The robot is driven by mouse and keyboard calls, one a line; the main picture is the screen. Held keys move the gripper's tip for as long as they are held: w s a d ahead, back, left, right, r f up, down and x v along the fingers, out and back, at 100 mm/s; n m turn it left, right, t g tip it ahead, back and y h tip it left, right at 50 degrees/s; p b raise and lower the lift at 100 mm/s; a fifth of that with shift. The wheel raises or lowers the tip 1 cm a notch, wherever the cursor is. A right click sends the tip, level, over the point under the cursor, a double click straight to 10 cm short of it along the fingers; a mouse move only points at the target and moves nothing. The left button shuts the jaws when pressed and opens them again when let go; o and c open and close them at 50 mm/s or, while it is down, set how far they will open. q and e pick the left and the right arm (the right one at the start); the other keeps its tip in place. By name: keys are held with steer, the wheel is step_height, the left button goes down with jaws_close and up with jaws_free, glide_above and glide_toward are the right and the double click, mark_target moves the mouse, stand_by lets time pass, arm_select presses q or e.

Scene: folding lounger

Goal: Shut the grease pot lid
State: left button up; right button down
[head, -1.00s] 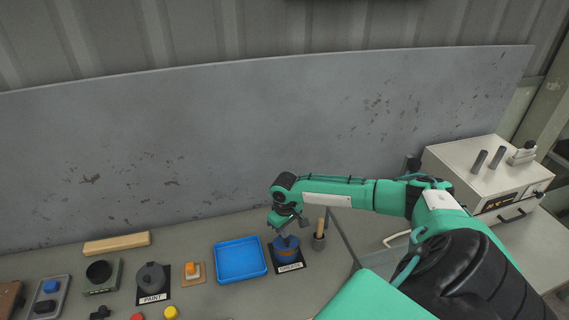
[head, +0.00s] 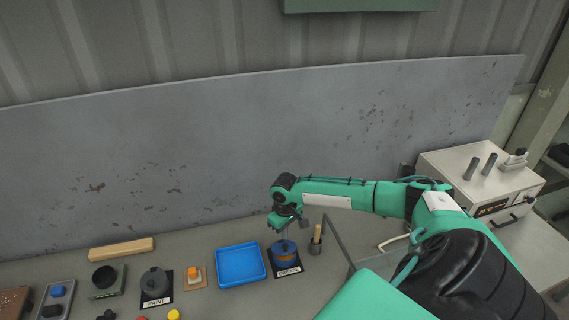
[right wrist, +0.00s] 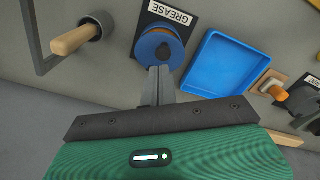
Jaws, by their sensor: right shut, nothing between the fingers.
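The grease pot (head: 286,257) has a blue top and an orange band and stands on a dark base with a white GREASE label. Its blue lid (right wrist: 155,47) with a dark knob lies over the pot in the right wrist view. An orange-brown crescent shows at its label side. I cannot tell whether the lid is fully seated. My right gripper (head: 284,233) is just above the pot, shut and empty. Its fingertips (right wrist: 160,72) overlap the lid's near edge in the right wrist view; contact is not clear. My left gripper is out of view.
A blue tray (head: 240,281) stands close left of the pot. A grey holder with a wooden handle (head: 317,235) stands close right, beside a grey upright frame. A paint pot (head: 155,282) and small parts lie farther left. A grey panel rises behind.

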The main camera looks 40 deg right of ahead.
steer(key=shift+w+r, duration=0.15)
steer(key=shift+r, duration=0.35)
steer(key=r, duration=0.3)
steer(key=shift+w+d+r, duration=0.1)
steer(key=shift+w+r, duration=0.15)
steer(key=shift+r, duration=0.15)
steer(key=shift+s, duration=0.1)
